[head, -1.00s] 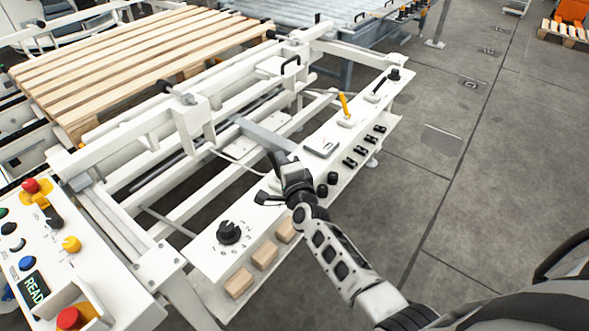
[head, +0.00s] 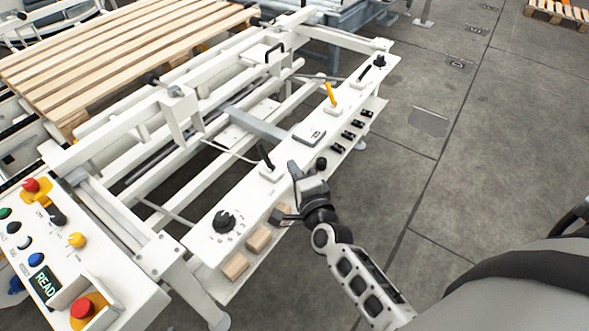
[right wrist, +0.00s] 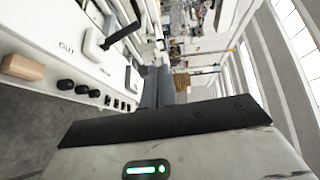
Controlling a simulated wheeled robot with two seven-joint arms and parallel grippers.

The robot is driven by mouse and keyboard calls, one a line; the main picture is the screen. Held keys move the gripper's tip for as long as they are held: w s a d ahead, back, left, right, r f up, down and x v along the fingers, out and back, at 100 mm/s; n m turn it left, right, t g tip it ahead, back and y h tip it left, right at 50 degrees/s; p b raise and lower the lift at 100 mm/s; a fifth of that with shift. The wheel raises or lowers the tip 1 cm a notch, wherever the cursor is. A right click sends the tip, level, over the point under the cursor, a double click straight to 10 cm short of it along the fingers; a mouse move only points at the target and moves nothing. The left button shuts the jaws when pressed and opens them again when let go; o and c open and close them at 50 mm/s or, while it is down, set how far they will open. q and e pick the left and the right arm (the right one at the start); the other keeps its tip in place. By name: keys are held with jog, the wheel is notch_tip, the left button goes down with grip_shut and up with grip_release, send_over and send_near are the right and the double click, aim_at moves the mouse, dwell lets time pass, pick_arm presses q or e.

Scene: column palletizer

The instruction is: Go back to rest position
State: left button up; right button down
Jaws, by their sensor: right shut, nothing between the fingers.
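My right gripper (head: 284,193) is shut and empty in the head view, above the front edge of the white control panel (head: 190,243). A black lever (head: 265,156) stands on the panel just up and left of the gripper. A black rotary knob (head: 224,221) is left of the gripper. My left gripper is not in view.
A yellow lever (head: 330,95) and several black switches (head: 347,135) are farther along the panel. Wooden blocks (head: 259,237) sit on the lower shelf. A button box (head: 120,290) is at lower left, and a wooden pallet (head: 120,60) behind.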

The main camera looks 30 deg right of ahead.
jog(key=s+a+f+n+g+y, duration=0.2)
jog(key=s+a+f+n+g, duration=0.1)
jog(key=s+n, duration=0.6)
jog(key=s+a+f+n+g+y, duration=0.2)
jog(key=s+a+f+n+g, duration=0.2)
jog(key=s+n, duration=0.6)
jog(key=shift+s+f+n, duration=0.15)
jog(key=shift+f+n, duration=0.4)
jog(key=shift+n, duration=0.55)
jog(key=shift+d, duration=0.1)
